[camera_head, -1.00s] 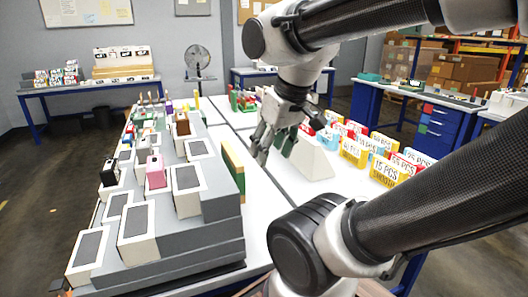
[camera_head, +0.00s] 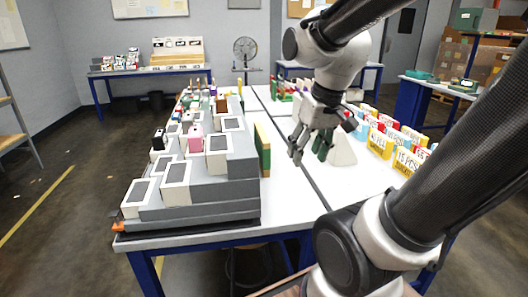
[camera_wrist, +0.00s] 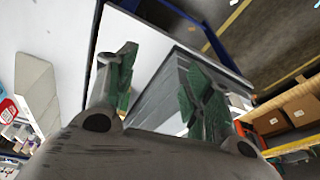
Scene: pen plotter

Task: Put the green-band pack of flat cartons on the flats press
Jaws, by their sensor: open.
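My gripper (camera_head: 308,152) is open and empty above the white table, right of the grey stepped stand. In the wrist view its two green-padded fingers (camera_wrist: 160,80) are apart with nothing between them. I cannot make out a green-band pack of flat cartons for sure. A small item with green on it (camera_head: 464,86) lies on the far right table, too small to identify. I cannot pick out the flats press in either view.
The grey stepped stand (camera_head: 215,208) with pale, dark-topped boxes fills the table's left side. A green and yellow panel (camera_head: 263,150) stands at its right edge.

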